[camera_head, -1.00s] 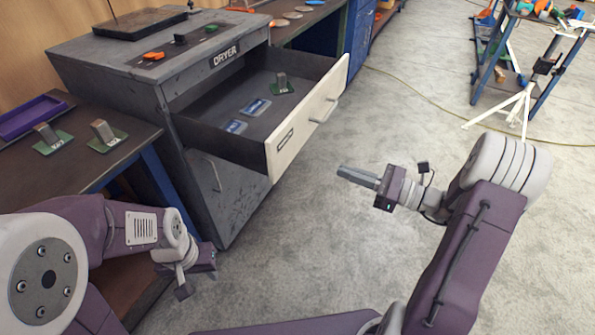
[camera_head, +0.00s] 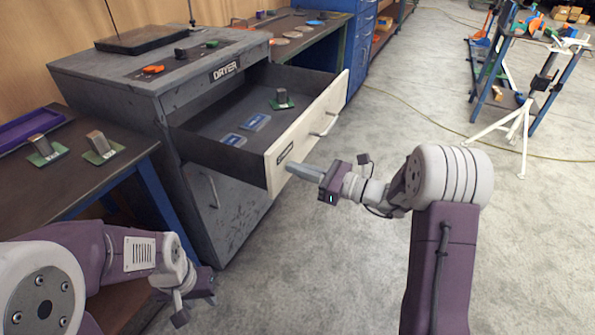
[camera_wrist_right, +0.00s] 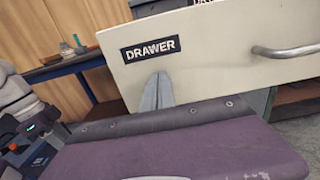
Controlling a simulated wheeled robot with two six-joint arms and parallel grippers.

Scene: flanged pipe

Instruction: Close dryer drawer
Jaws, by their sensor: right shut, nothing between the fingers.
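The grey dryer cabinet (camera_head: 135,75) stands at the left with its open drawer (camera_head: 307,132) pulled out toward the right. The drawer has a cream front with a label and a metal handle (camera_head: 326,124). In the right wrist view the drawer front (camera_wrist_right: 220,58) fills the upper part, with its handle (camera_wrist_right: 285,51) at the right. My right gripper (camera_head: 290,167) is shut and empty, its tips at the lower near end of the front, just below the label (camera_wrist_right: 151,49); contact cannot be told. My left gripper (camera_head: 196,300) is low at the left, its fingers unclear.
Two blue-labelled items and a grey block on a green base (camera_head: 282,99) lie in the drawer. A side table (camera_head: 80,180) with two similar blocks and a purple tray (camera_head: 30,128) is at the left. Open floor (camera_head: 400,120) lies right of the drawer.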

